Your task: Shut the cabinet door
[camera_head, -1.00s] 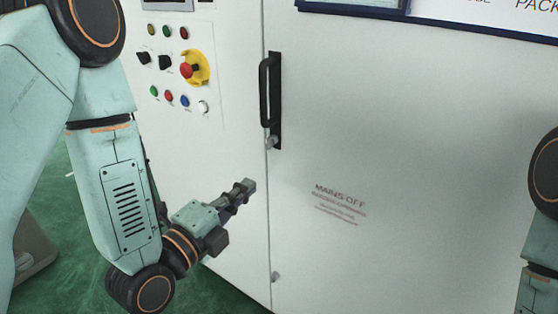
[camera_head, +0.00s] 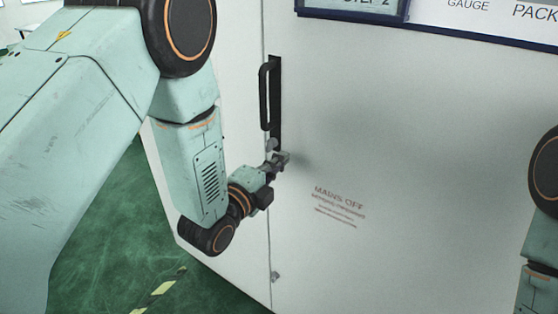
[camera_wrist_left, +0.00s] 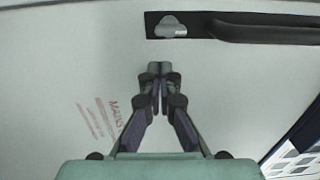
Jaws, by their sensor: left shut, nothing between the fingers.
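The pale grey cabinet door (camera_head: 400,130) fills the right of the head view, its left edge running along a vertical seam. A black bar handle (camera_head: 265,95) on a dark plate is mounted near that edge, with a small metal knob at the plate's lower end. The handle (camera_wrist_left: 265,30) and the knob (camera_wrist_left: 171,27) also show in the left wrist view. My left gripper (camera_head: 285,157) is shut and empty, just below and right of the handle, in front of the door face. Its fingertips (camera_wrist_left: 160,70) point at the door; I cannot tell whether they touch. My right gripper is out of view.
Red "MAINS OFF" lettering (camera_head: 340,200) is printed on the door. A dark-framed board (camera_head: 430,18) crosses the top.

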